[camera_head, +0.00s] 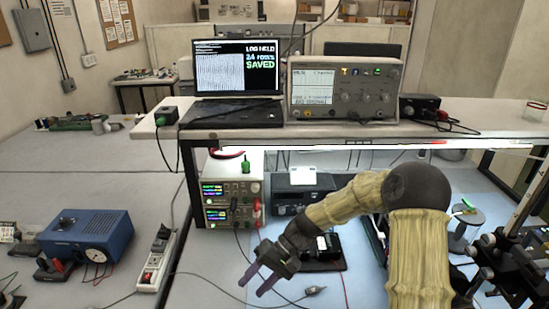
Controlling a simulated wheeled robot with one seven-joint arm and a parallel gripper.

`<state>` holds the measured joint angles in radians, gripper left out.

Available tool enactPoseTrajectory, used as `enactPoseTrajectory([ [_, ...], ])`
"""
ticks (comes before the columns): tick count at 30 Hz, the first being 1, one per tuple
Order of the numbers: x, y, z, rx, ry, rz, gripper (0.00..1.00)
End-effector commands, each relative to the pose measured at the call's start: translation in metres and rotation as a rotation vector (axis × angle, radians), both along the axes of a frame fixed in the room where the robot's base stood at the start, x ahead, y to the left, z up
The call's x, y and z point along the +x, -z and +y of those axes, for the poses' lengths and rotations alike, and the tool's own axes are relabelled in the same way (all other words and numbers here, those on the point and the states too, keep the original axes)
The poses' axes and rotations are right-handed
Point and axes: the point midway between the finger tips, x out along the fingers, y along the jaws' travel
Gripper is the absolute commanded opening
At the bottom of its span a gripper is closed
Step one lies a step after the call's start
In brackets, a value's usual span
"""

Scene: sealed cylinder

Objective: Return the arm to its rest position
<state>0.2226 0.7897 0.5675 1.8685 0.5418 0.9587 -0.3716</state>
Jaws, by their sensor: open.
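My arm, in a tan ribbed sleeve, reaches in from the lower right in the head view and bends down to the left. My gripper (258,281) hangs over the light bench top, with its two purple-grey fingers spread apart and nothing between them. A small black device (326,250) on a dark base is just right of and behind the gripper, partly covered by the arm. The head view cannot show how high the fingers are above the bench.
A shelf (480,121) above the bench holds a laptop (236,72) and an instrument (345,88). A power supply (231,192) stands below it. A blue box (88,240) and a power strip (158,262) lie left. Stands (510,245) crowd the right. Cables cross the bench near the gripper.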

Motion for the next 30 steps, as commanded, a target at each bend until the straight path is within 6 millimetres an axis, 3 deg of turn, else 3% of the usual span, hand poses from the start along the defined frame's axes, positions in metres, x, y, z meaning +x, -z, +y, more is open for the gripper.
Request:
enactPoseTrajectory([
  [5,-0.011,0.003,-0.024,-0.135,0.010,-0.060,0.45],
  [11,-0.031,0.001,-0.081,-0.385,0.058,-0.198,0.45],
  [21,-0.070,-0.032,-0.176,-0.686,0.202,-0.460,0.45],
  [25,-0.087,-0.045,-0.202,-0.744,0.262,-0.551,0.45],
  [30,-0.099,-0.052,-0.217,-0.770,0.306,-0.607,0.45],
])
